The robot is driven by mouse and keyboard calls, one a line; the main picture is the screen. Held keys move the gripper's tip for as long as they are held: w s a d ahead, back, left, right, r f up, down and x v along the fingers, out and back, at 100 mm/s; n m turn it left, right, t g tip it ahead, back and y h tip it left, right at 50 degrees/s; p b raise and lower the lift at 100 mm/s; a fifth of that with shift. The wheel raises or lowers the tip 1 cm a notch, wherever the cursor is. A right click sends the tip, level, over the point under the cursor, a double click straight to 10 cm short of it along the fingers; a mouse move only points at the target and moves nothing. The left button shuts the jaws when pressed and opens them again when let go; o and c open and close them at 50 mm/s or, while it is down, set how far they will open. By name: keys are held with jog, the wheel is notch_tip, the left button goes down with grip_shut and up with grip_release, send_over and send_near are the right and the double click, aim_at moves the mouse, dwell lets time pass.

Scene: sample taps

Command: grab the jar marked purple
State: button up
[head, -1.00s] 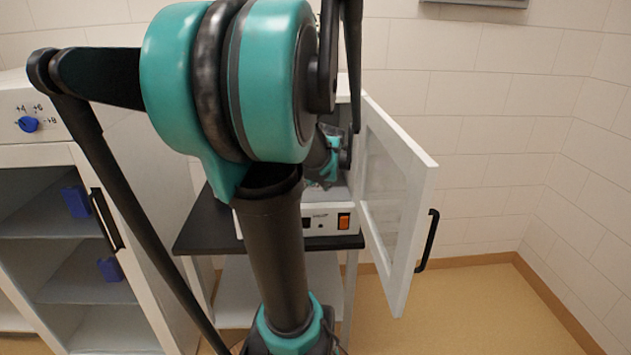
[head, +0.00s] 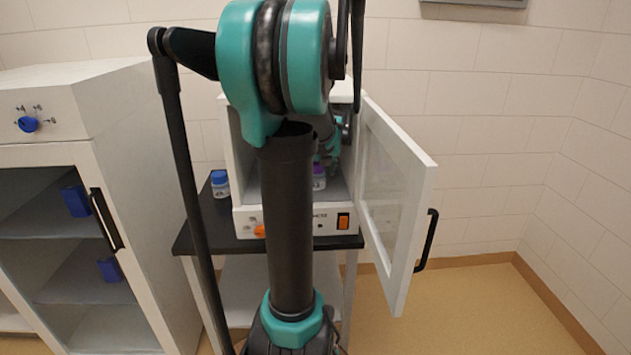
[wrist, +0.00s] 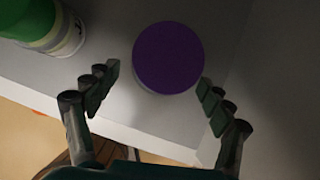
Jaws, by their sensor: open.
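The jar with the purple lid (wrist: 169,58) stands on the pale floor of the small white cabinet, seen from above in the wrist view. In the head view the purple jar (head: 319,178) shows partly, just right of my arm, inside the cabinet. My gripper (wrist: 158,80) is open, with one finger on each side of the lid's near part. I cannot tell whether the fingertips are level with the lid or above it. In the head view my gripper is mostly hidden behind my arm.
A jar with a green part (wrist: 50,25) stands left of the purple one. A blue-lidded jar (head: 220,184) stands on the dark table (head: 205,230), left of the cabinet (head: 330,222). The cabinet's glazed door (head: 390,200) hangs open to the right. A larger white cabinet (head: 110,105) stands left.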

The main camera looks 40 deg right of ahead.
jog(key=shift+w+d, duration=0.2)
jog(key=shift+w, duration=0.4)
jog(key=shift+w+d, duration=0.2)
jog(key=shift+w, duration=0.4)
jog(key=shift+x, duration=1.05)
jog(key=shift+w+d+f, duration=0.1)
jog(key=shift+w+f, duration=0.2)
jog(key=shift+f, duration=0.1)
jog(key=shift+c, duration=0.6)
jog(key=c, duration=1.3)
jog(key=shift+r, duration=0.1)
